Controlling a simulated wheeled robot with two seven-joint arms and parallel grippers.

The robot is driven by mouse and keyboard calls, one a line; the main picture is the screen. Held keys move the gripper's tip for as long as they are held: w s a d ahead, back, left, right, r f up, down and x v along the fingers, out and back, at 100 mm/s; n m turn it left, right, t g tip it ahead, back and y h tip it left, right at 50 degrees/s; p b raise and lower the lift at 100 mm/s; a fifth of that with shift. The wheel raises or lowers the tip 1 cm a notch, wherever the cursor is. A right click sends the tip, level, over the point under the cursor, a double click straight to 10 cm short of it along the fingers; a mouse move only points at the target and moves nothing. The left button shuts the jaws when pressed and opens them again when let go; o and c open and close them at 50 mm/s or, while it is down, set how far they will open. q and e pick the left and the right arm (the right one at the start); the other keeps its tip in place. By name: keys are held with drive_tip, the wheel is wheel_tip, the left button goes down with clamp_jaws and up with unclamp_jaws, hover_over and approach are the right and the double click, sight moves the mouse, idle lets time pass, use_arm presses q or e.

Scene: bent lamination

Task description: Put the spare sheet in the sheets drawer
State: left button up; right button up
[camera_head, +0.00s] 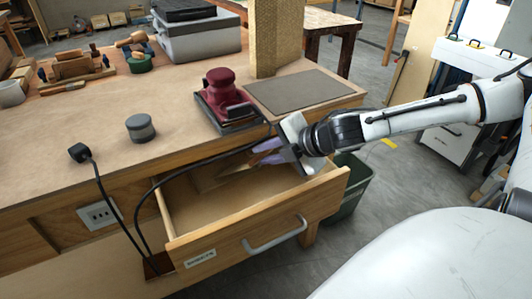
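The sheets drawer (205,225) is pulled open at the front of the workbench, with a small label and a metal handle on its front. A thin tan-brown piece that looks like the spare sheet (218,178) shows inside, towards the drawer's back. My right gripper (258,155) reaches over the drawer from the right, its purple fingers low in the opening. The fingers look apart, just beside the tan piece, and partly hide it. I cannot tell whether they touch it. My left gripper is not in view.
On the workbench (60,160) stand a dark red sander (222,95), a grey round puck (140,127) and a dark flat mat (300,90). A black cable runs over the drawer's left side. A tan post (275,40) rises behind. A green bin (350,185) stands right of the drawer.

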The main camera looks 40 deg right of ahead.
drive_tip(key=shift+o, duration=0.9)
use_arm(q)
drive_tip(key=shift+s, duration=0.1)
